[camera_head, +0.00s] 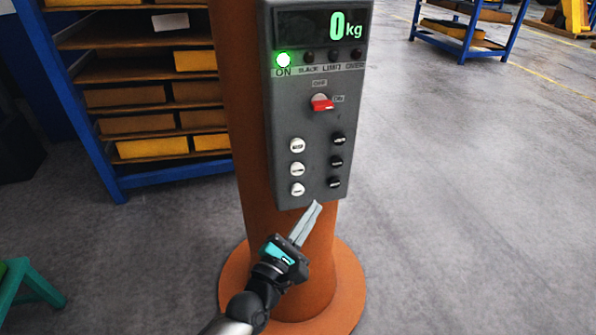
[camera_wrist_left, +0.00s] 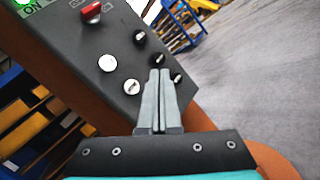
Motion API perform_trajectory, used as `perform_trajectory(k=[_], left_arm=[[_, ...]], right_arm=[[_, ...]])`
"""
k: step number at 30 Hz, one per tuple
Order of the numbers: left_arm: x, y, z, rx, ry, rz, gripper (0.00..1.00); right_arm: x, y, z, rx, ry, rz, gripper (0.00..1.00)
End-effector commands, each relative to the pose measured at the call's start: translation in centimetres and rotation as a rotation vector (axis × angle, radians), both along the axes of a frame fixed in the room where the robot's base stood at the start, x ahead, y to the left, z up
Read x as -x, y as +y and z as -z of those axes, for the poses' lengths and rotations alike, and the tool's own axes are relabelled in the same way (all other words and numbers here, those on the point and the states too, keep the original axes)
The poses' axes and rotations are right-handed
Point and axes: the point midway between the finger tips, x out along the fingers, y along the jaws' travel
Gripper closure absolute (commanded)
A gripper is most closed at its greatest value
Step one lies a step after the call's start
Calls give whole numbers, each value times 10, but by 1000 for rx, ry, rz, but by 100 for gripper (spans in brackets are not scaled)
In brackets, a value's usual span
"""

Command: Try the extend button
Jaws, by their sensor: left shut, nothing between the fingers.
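A grey control box (camera_head: 313,122) is fixed to an orange column (camera_head: 240,120). It has a column of white buttons (camera_head: 297,169) on the left and a column of black buttons (camera_head: 336,162) on the right. The button labels are too small to read, so I cannot tell which is extend. My left gripper (camera_head: 317,206) is shut and empty, with its tips at the box's lower edge in the head view. In the left wrist view the fingertips (camera_wrist_left: 160,74) overlap the box near the lower black buttons (camera_wrist_left: 157,60). I cannot tell whether they touch. My right gripper is out of view.
The display (camera_head: 335,28) reads 0 kg and the green ON lamp (camera_head: 283,60) is lit. A red switch (camera_head: 321,103) sits above the buttons. A blue rack (camera_head: 75,120) with yellow castings stands left. A green stool (camera_head: 28,285) is lower left.

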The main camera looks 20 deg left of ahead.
Motion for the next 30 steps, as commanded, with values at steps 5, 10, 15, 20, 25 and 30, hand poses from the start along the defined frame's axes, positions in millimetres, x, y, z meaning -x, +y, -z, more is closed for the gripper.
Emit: perform_trajectory(k=[5,10,15,20,25,30], left_arm=[[-1,1,0,-2,0,0,100],[-11,7,0,-5,-4,-2,100],[-30,20,1,-5,-4,-2,100],[-49,33,2,-6,-4,-1,100],[-64,43,2,-6,-4,-1,100],[-72,48,1,-4,-1,-1,100]], right_arm=[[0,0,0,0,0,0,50],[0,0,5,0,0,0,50],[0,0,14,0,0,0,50],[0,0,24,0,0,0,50],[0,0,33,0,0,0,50],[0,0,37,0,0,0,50]])
